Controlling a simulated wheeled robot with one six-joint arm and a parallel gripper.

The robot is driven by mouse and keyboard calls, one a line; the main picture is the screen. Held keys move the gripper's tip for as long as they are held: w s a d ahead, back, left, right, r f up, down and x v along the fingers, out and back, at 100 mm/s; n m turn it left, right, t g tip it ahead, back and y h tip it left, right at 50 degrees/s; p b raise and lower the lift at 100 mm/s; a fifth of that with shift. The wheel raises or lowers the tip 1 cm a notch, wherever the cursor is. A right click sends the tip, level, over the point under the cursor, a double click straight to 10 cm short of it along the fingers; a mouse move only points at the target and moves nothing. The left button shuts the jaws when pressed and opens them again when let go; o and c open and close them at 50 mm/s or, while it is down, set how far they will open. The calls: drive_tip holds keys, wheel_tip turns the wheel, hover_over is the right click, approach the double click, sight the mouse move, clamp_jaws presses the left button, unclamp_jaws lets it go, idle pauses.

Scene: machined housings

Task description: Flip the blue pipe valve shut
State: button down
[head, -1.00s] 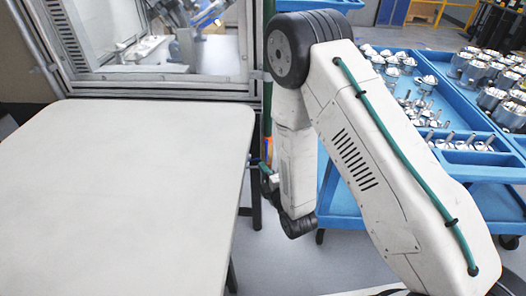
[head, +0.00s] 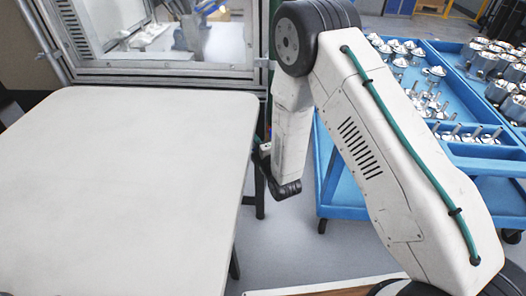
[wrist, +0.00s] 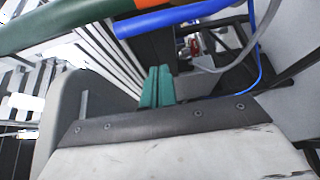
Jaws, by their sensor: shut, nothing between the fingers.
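In the wrist view, my gripper (wrist: 157,87) shows as two green fingers side by side, shut with nothing between them. A blue pipe (wrist: 185,16) runs across the top of that view, beyond the fingertips and apart from them. I cannot make out a valve handle on it for sure. A green pipe with an orange band (wrist: 60,22) lies to its left. A small red part (wrist: 194,46) sits in the dark gap behind the blue pipe, too small to tell what it is. In the head view, my arm hides most of the pipe area.
A pale table (head: 120,180) fills the left of the head view. Behind it stands a machine enclosure with a window (head: 165,73). A blue trolley (head: 345,212) with several metal parts stands at the right. Grey floor shows between table and trolley. A thin blue cable (wrist: 258,62) hangs near the pipes.

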drive_tip(key=shift+w+d, duration=0.2)
drive_tip(key=shift+d, duration=1.75)
drive_tip(key=shift+a, duration=0.15)
